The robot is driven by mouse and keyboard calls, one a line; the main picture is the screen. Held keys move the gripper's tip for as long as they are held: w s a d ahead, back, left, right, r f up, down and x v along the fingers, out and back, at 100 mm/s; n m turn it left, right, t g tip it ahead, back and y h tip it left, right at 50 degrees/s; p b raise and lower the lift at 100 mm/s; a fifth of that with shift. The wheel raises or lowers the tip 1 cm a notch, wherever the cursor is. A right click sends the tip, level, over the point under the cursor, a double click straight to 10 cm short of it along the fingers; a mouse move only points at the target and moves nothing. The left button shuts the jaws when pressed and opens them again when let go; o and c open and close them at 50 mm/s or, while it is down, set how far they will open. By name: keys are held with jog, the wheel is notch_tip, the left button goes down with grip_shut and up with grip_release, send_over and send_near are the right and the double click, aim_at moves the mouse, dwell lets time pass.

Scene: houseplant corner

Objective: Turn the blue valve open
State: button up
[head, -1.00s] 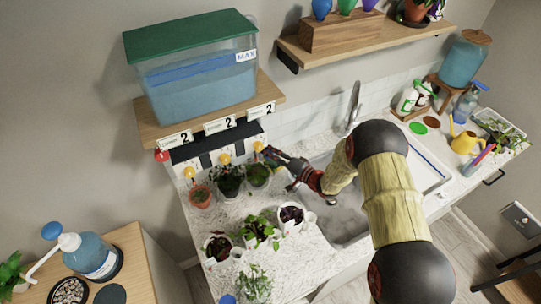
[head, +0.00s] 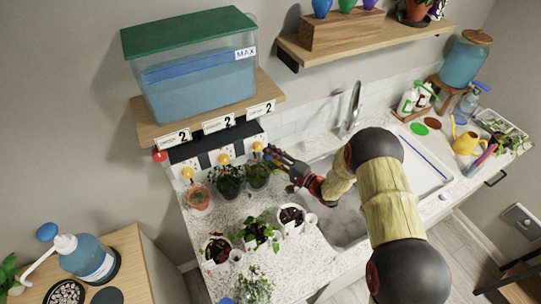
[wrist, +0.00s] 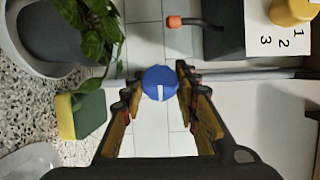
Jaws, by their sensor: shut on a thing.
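The blue valve (wrist: 160,82) is a round blue knob with a short white mark, seen between the fingertips in the wrist view. My gripper (wrist: 157,86) is shut on it, one finger on each side. In the head view my gripper (head: 271,154) is at the right end of the dispenser unit under the tank shelf. The valve is too small and covered to make out clearly there.
A potted plant (wrist: 60,30) and a yellow-green sponge (wrist: 80,115) are close on the left in the wrist view. An orange-tipped spout (wrist: 176,21) is above the valve. Yellow knobs (head: 223,159) line the unit. The sink (head: 345,225) is to the right.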

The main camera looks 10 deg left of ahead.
jog(key=o, duration=1.2)
jog(key=shift+c, duration=0.2)
jog(key=v, duration=1.2)
jog(key=shift+f, duration=0.1)
